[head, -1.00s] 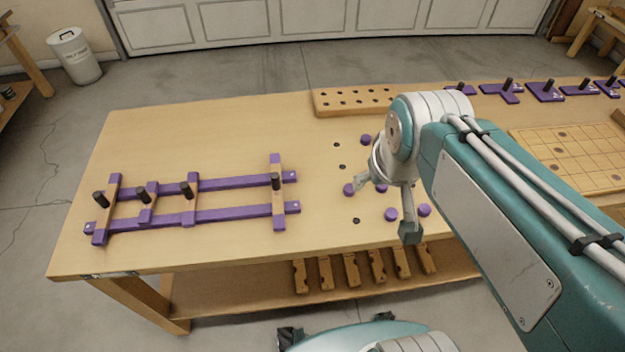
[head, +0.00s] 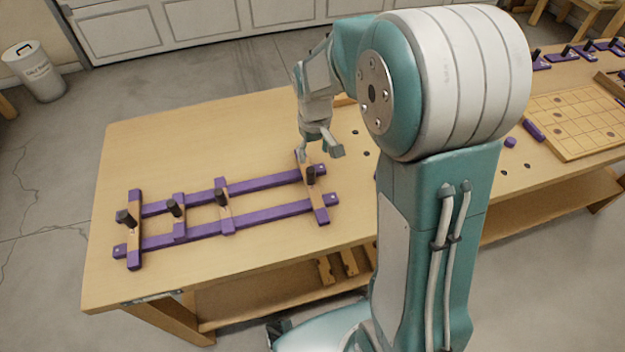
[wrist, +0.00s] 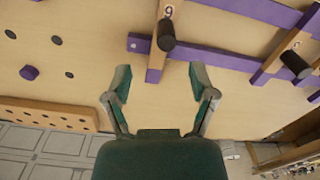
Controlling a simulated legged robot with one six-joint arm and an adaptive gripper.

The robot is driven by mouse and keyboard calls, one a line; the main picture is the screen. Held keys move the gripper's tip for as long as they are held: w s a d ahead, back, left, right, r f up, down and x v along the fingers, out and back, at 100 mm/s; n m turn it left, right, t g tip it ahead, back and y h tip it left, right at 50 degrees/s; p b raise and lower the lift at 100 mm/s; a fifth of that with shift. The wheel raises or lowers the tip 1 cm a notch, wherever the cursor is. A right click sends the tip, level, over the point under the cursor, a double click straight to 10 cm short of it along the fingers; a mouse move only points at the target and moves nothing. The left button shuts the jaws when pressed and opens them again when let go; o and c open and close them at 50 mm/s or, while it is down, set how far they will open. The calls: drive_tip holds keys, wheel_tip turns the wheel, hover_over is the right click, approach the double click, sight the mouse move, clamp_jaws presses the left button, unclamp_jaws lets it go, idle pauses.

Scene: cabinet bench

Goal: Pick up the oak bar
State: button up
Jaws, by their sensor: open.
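Several wooden crossbars with upright black knobs lie across two purple rails (head: 262,184) on the bench. Which one the task calls the oak bar is not clear. The rightmost crossbar (head: 317,194) has a tan middle and purple at its ends in the head view. In the wrist view a tan crossbar (wrist: 157,63) bears a 9 and a black knob (wrist: 167,38). My gripper (head: 320,153) is above the far end of the rightmost crossbar. In the wrist view my gripper (wrist: 160,78) is open and empty, with that crossbar's end just beyond the gap between its fingertips.
A wooden board with holes (wrist: 45,113) lies on the bench beside my gripper. A purple disc (wrist: 29,73) and dark holes are near it. A gridded board (head: 575,122) is at the right. The bench left of the frame is clear.

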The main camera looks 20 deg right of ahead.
sight(310, 177)
drive_tip(key=f, duration=0.1)
drive_tip(key=a+f, duration=0.1)
drive_tip(key=f, duration=0.2)
drive_tip(key=shift+a+f, duration=0.25)
drive_tip(key=f, duration=0.2)
drive_tip(key=d+f, duration=0.1)
drive_tip(key=f, duration=0.2)
drive_tip(key=shift+a, duration=0.2)
drive_tip(key=shift+c, duration=0.9)
clamp_jaws()
